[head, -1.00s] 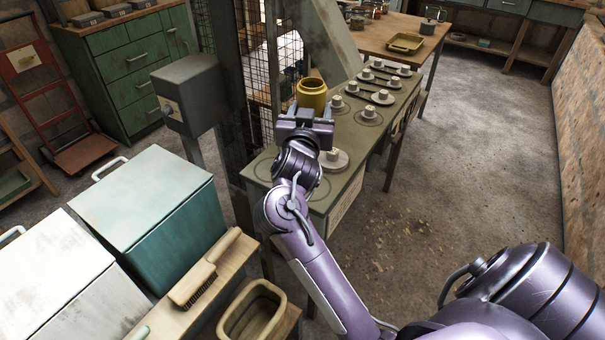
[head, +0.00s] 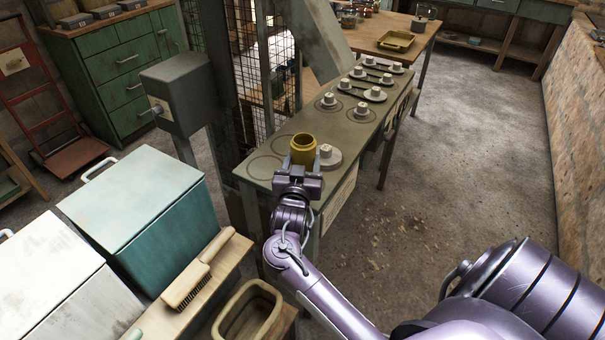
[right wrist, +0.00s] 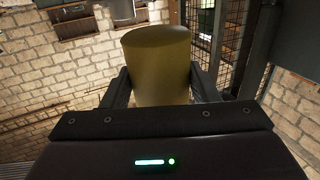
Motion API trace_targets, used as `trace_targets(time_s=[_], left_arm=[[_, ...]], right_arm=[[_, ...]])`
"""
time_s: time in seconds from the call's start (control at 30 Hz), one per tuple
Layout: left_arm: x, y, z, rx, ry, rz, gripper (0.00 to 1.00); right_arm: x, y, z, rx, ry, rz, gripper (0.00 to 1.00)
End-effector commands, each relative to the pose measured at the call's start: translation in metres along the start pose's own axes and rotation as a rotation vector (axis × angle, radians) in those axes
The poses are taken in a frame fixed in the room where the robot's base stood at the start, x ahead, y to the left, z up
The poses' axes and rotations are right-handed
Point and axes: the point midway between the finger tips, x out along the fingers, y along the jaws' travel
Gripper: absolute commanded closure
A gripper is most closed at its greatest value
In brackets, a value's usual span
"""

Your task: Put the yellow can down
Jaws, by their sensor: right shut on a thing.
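The yellow can (head: 304,150) is upright and open at the top, held over the near part of the green bench (head: 262,166). My right gripper (head: 300,176) is shut on it from the near side. In the right wrist view the can (right wrist: 157,65) sits between the two fingers (right wrist: 158,90). The gripper hides the can's lower part, so I cannot tell whether it touches the bench top. My left gripper is not in view.
A pulley disc (head: 328,158) is close to the right of the can, with several more pulleys (head: 360,112) farther along the bench. Flat rings mark the bench's near left part. A grey post and wire mesh (head: 262,75) stand behind it.

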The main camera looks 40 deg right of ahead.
Motion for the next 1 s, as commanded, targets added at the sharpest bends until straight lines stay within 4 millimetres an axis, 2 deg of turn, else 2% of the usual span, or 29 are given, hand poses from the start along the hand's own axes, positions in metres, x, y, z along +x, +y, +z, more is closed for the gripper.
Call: trace_targets(time_s=[0.1, 0.23, 0.67, 0.7, 0.83, 1.0], left_arm=[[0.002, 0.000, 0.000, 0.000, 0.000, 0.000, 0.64], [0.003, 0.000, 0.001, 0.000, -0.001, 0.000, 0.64], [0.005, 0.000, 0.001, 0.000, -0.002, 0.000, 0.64], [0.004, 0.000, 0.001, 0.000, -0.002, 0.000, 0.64], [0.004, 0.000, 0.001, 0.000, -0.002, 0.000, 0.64], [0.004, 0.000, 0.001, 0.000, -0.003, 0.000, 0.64]], right_arm=[[0.000, 0.000, 0.020, -0.005, -0.003, -0.001, 1.00], [0.000, 0.000, 0.035, -0.002, -0.002, -0.001, 1.00], [0.000, 0.000, 0.041, -0.001, 0.000, -0.001, 1.00], [0.000, 0.000, 0.041, -0.001, -0.001, -0.001, 0.42], [0.000, 0.000, 0.041, -0.001, -0.001, -0.001, 0.25], [0.000, 0.000, 0.041, -0.001, -0.002, -0.001, 0.24]])
